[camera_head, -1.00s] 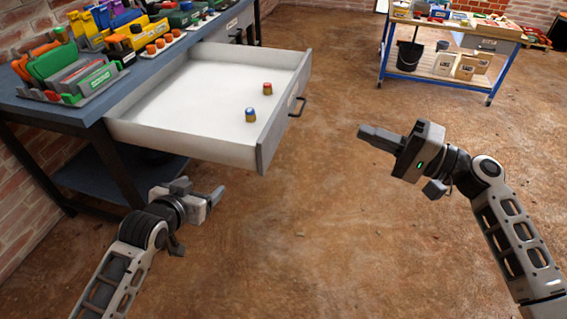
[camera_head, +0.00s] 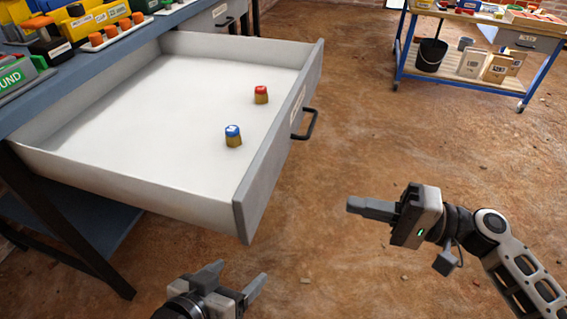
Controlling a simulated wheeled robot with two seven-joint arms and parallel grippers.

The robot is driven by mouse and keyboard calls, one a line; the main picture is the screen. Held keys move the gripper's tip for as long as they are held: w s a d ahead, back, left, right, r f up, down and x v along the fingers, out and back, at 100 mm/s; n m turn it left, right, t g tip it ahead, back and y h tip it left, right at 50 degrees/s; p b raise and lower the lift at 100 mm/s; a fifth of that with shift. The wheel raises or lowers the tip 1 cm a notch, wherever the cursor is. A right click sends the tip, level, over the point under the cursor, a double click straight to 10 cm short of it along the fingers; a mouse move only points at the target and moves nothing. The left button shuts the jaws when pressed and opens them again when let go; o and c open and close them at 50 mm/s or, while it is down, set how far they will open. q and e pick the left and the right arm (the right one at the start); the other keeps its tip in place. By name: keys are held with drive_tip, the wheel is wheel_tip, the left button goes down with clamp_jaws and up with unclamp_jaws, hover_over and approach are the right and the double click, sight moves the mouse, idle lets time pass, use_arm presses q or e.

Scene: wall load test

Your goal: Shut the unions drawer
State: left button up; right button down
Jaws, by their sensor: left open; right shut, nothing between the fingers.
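A wide drawer with white inside (camera_head: 160,115) stands pulled out from the workbench at the left. Its grey front (camera_head: 268,165) faces right and carries a dark bar handle (camera_head: 306,124) and a label too small to read. A blue-topped brass fitting (camera_head: 233,136) and a red-topped one (camera_head: 261,95) stand upright inside it. My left gripper (camera_head: 238,277) is open and empty, low in the picture, below the drawer's near corner and apart from it. My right gripper (camera_head: 354,204) is shut and empty, right of the drawer front and nearer than the handle, not touching it.
The blue workbench top (camera_head: 90,65) holds colored bins and trays at the upper left. Another drawer front (camera_head: 218,17) shows beyond the open one. A blue-framed table (camera_head: 398,66) with a black bucket (camera_head: 431,55) and boxes stands at the upper right. Brown floor between is clear.

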sight(264, 186)
drive_tip(key=x, duration=1.3)
drive_tip(key=shift+s+a+r, duration=0.1)
drive_tip(key=shift+s+a, duration=0.05)
drive_tip(key=shift+a, duration=0.2)
drive_tip(key=shift+a, duration=0.2)
